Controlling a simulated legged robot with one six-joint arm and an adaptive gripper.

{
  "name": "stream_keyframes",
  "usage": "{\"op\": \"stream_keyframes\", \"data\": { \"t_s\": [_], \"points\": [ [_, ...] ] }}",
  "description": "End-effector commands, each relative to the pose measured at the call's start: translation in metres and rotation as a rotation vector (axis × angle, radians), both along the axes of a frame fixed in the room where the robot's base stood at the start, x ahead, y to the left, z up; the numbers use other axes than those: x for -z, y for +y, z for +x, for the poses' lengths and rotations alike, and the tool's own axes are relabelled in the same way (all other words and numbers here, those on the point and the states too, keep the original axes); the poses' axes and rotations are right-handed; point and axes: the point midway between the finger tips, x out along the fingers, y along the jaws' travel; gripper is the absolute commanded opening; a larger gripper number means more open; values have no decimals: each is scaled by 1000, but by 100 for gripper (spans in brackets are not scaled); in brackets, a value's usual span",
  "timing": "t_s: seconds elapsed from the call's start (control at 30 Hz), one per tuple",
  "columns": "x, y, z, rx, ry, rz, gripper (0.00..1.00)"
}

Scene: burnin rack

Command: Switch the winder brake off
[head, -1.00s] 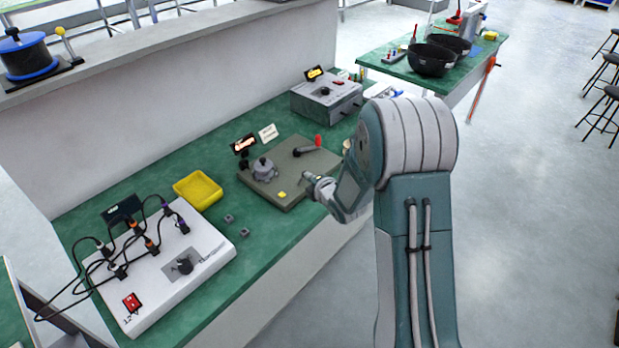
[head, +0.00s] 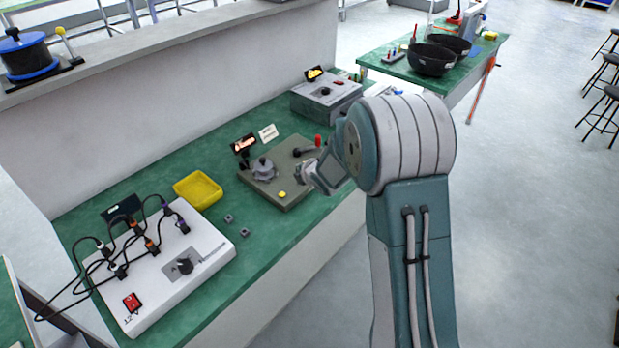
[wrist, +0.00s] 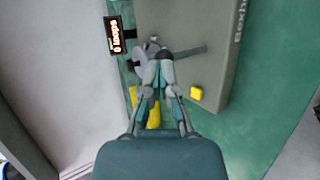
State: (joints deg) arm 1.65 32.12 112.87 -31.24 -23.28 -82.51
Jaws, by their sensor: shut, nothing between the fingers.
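An olive-grey plate (head: 290,190) lies on the green bench. It carries a grey lobed hub (head: 263,168), a black lever with a red end (head: 318,141) and a small yellow square (head: 282,194). I cannot tell for sure which part is the winder brake. My gripper (head: 303,168) is at the plate's right side, near the lever. In the wrist view my gripper (wrist: 157,66) is shut and empty over the plate (wrist: 175,20), its tips overlapping the hub (wrist: 151,47). A dark bar (wrist: 190,52) extends right of the tips. Contact cannot be judged.
A lit sign (head: 243,144) stands at the plate's back edge. A yellow tray (head: 198,190), a white box with cables (head: 165,285) and a grey box (head: 325,98) share the bench. A blue spool (head: 27,58) sits on the ledge.

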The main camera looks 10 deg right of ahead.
Motion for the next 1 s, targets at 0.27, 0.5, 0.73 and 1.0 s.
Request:
{"op": "stream_keyframes", "data": {
  "t_s": [0.27, 0.5, 0.73, 1.0],
  "points": [
    [-4, 9, 12, -2, 60, -48, 0],
    [-3, 11, 14, -1, 104, -76, 0],
    [-8, 10, 14, -2, 101, -75, 0],
    [-18, 10, 14, 0, 102, -75, 0]
  ]
}}
